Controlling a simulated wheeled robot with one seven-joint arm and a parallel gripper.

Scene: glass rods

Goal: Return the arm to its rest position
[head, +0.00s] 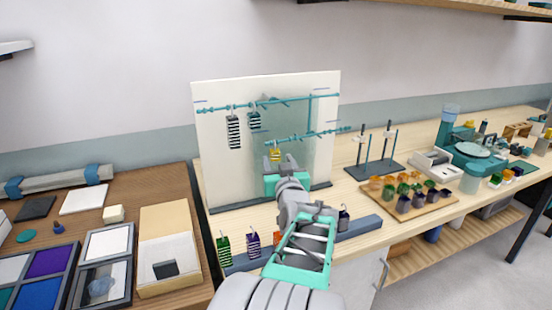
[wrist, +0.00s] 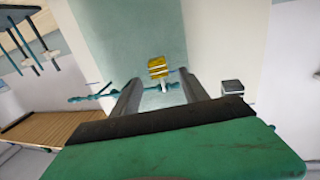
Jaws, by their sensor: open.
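My arm reaches out from the bottom of the head view toward the white upright board (head: 215,130). My gripper (head: 275,158) is in front of the board's lower middle, just below a yellow striped piece (head: 275,152) at the lower teal rod (head: 310,136). In the wrist view the gripper (wrist: 158,84) has its two grey fingers apart, and the yellow piece (wrist: 157,66) shows beyond and between their tips. I cannot tell whether the fingers touch it. Two black-and-white striped pieces (head: 234,131) hang from the upper teal rod (head: 210,110).
A grey-blue bar (head: 358,228) with green (head: 224,249) and purple (head: 253,244) striped pieces lies along the table front. A wooden tray of coloured cups (head: 437,208) and a dark rod stand (head: 375,168) are to the right. Trays and boxes (head: 167,222) fill the left table.

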